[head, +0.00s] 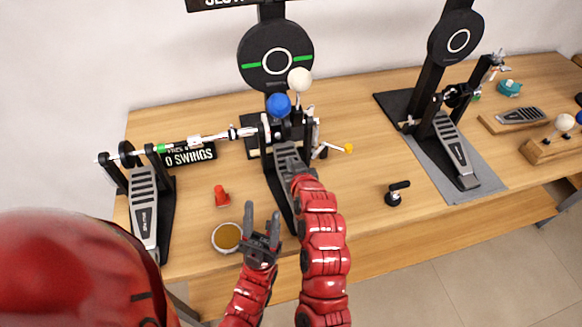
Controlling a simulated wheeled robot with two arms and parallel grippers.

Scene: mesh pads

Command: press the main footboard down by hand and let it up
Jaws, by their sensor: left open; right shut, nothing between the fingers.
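The main pedal stands at the middle of the table, with its grey ribbed footboard (285,152) partly hidden behind my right arm. A blue beater (278,105) and a white beater (300,78) stand up from it in front of a round black pad (275,55) with green stripes. My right gripper (297,170) is shut and empty, over or on the footboard; I cannot tell whether it touches. My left gripper (262,221) is open and empty, lower down, just left of the footboard's front end.
A second pedal (143,205) stands at the left, joined by a rod (208,138). A red object (221,196) and a round tin (227,237) lie left of my grippers. Another pedal (455,150) on a grey mat is at the right. A black tool (396,193) lies between.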

